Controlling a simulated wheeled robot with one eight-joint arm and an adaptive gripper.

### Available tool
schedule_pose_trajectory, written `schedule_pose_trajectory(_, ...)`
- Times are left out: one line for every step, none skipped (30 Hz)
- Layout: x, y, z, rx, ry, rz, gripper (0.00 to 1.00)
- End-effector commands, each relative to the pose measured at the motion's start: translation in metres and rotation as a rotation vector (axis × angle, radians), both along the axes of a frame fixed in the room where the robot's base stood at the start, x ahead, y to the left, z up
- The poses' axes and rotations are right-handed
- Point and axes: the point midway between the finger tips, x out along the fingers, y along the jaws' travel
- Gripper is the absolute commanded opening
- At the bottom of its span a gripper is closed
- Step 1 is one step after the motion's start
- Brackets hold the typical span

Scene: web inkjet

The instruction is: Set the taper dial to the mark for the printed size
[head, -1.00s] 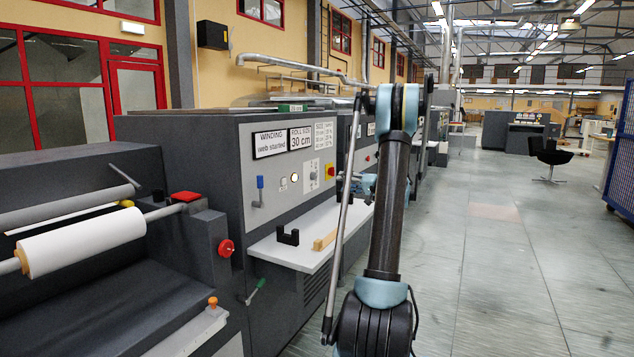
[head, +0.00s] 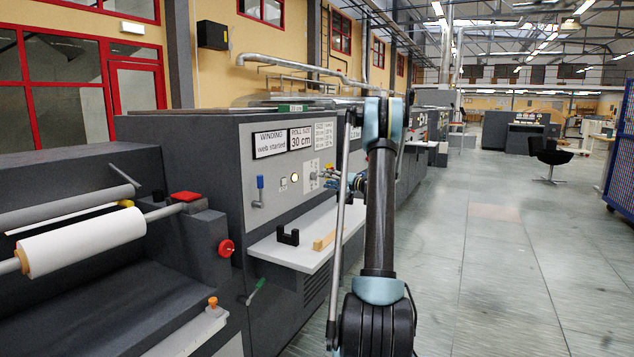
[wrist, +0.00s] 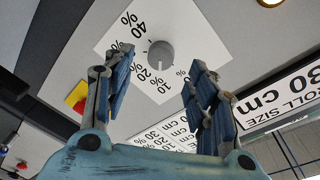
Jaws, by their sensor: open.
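The taper dial is a round grey knob (wrist: 160,54) on a white plate (wrist: 198,42) in the wrist view. Marks of 10 %, 20 % and 40 % are readable around it; part of the scale is behind a finger. In the head view my gripper (head: 329,178) is close to the panel.
A red and yellow switch (wrist: 77,97) is beside the plate. A lit round button (head: 295,178) and a blue lever (head: 260,188) are on the panel. A shelf (head: 290,255) below carries a black bracket (head: 288,237) and a wooden block (head: 324,241).

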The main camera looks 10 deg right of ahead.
Motion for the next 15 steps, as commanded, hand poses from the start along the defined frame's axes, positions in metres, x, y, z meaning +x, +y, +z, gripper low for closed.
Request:
schedule_pose_trajectory(0.006, 0.008, 0.0, 0.0, 0.0, 0.003, 0.52)
schedule_pose_trajectory(0.01, 0.012, 0.0, 0.0, 0.0, 0.002, 0.52)
schedule_pose_trajectory(0.014, 0.016, 0.0, 0.0, 0.0, 0.001, 0.52)
schedule_pose_trajectory(0.017, 0.02, 0.0, 0.0, 0.0, 0.002, 0.52)
schedule_pose_trajectory(0.02, 0.023, 0.0, 0.0, 0.0, 0.002, 0.52)
schedule_pose_trajectory(0.024, 0.027, 0.0, 0.0, 0.0, 0.002, 0.52)
schedule_pose_trajectory(0.026, 0.03, 0.0, 0.0, 0.0, 0.001, 0.52)
schedule_pose_trajectory(0.029, 0.032, 0.0, 0.0, 0.0, 0.001, 0.52)
schedule_pose_trajectory(0.031, 0.035, 0.0, 0.0, 0.0, 0.001, 0.52)
schedule_pose_trajectory(0.033, 0.037, 0.0, 0.0, 0.0, 0.001, 0.52)
schedule_pose_trajectory(0.035, 0.039, 0.0, 0.0, 0.0, 0.001, 0.52)
schedule_pose_trajectory(0.036, 0.041, 0.0, 0.0, 0.0, 0.001, 0.52)
schedule_pose_trajectory(0.037, 0.042, 0.0, 0.0, 0.0, 0.001, 0.52)
schedule_pose_trajectory(0.038, 0.043, 0.0, 0.0, 0.0, 0.001, 0.52)
schedule_pose_trajectory(0.039, 0.043, 0.0, 0.0, 0.0, 0.0, 0.52)
